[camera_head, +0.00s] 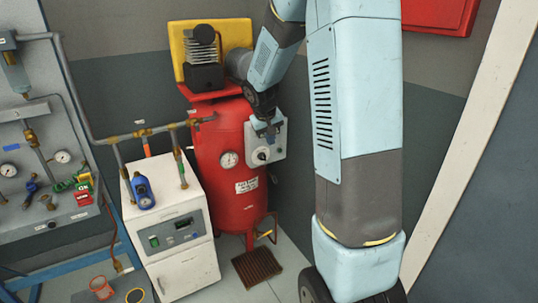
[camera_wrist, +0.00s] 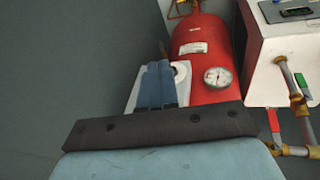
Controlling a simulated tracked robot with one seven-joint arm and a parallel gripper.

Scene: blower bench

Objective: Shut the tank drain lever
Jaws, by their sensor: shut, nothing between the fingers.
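The red tank (camera_head: 228,170) stands upright in the head view, with a round gauge and a white label on its front. A small yellow lever (camera_head: 265,235) shows low at the tank's right foot; its exact angle is too small to tell. In the wrist view the red tank (camera_wrist: 208,60) lies across the upper middle, and the lever is not clear there. My gripper (camera_head: 270,132) is in front of the grey switch box, well above the lever. In the wrist view its blue fingers (camera_wrist: 157,66) are together and empty.
The grey switch box (camera_head: 265,143) with a round knob is on the tank's right side. A white cabinet (camera_head: 175,235) with pipes above it stands left of the tank. A brown floor grate (camera_head: 257,267) lies below. Bare floor shows around the grate.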

